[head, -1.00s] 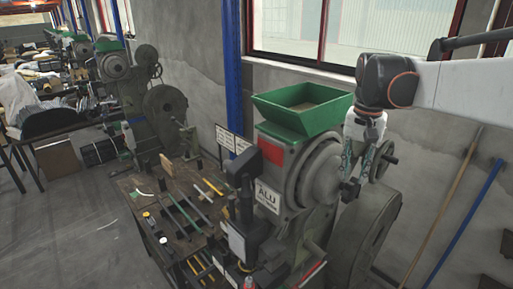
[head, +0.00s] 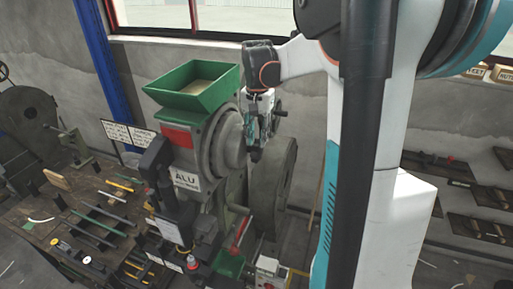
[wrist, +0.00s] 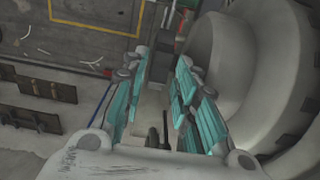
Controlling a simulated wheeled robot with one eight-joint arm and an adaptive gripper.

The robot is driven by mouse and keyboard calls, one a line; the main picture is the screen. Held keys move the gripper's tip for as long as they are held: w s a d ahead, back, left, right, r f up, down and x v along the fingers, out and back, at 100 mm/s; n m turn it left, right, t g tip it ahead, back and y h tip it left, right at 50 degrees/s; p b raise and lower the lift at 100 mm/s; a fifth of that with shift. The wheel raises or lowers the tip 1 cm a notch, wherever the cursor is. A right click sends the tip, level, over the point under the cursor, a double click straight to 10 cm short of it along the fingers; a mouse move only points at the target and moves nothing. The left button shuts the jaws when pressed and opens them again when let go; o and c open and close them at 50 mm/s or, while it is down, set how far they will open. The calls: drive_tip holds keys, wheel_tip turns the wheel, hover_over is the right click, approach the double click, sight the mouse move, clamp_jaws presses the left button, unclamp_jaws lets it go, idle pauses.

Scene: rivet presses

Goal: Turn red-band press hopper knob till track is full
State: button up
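The press with the red band (head: 178,137) carries a green hopper (head: 195,88) on top and an ALU plate (head: 187,179) on its front. A small dark wheel-like knob (head: 281,111) shows at its right side, partly behind my gripper. My gripper (head: 256,150) hangs pointing down beside the round grey housing (head: 222,146) of the press. In the wrist view, the teal fingers (wrist: 164,60) stand apart with a gap between them. A thin dark rod shows low in that gap; I cannot tell whether it is touched. The track's filling cannot be made out.
A large grey flywheel (head: 275,185) stands right of the press, close below my gripper. A workbench (head: 85,215) with tools lies left. Wall shelves (head: 480,205) are at the right. A green tray (head: 228,264) sits low in front.

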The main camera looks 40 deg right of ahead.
sight(258, 141)
wheel_tip(258, 141, down, 6)
drive_tip(key=shift+r+p, duration=0.15)
drive_tip(key=shift+p, duration=0.15)
clamp_jaws()
